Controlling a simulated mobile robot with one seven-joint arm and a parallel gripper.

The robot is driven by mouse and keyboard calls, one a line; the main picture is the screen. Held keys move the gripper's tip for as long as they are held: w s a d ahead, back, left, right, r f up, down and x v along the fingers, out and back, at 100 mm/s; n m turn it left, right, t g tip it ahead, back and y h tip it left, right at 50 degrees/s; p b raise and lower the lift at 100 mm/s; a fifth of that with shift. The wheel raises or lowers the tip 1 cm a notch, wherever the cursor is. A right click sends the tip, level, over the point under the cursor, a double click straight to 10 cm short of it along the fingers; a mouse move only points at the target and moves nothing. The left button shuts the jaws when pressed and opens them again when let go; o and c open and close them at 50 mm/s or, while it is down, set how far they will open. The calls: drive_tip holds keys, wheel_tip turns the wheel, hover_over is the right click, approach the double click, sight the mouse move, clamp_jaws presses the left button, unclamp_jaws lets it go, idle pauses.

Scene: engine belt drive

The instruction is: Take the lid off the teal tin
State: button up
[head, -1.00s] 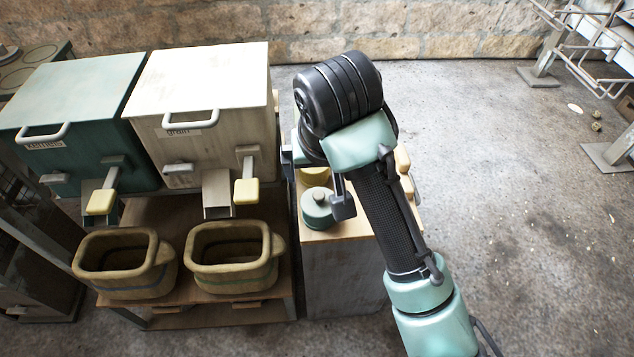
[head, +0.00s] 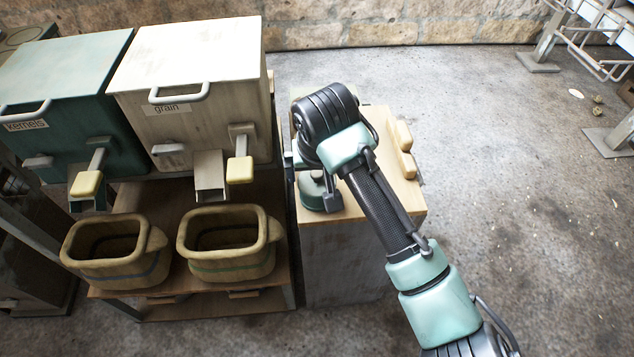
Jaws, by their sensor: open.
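The teal tin (head: 311,199) stands on the front left part of a wooden-topped cabinet in the head view. Its lid (head: 307,187) is on it, with a dark knob partly visible. My gripper (head: 329,193) is low at the tin; one grey finger shows in front of its right side. The other finger is hidden behind my arm or wrist. The gripper is open, and I cannot tell whether it touches the lid.
Left stand a grain bin (head: 190,80) and a kernels bin (head: 60,90), with two baskets (head: 232,262) below on a shelf. Open floor lies right.

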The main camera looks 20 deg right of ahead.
drive_tip(key=c, duration=1)
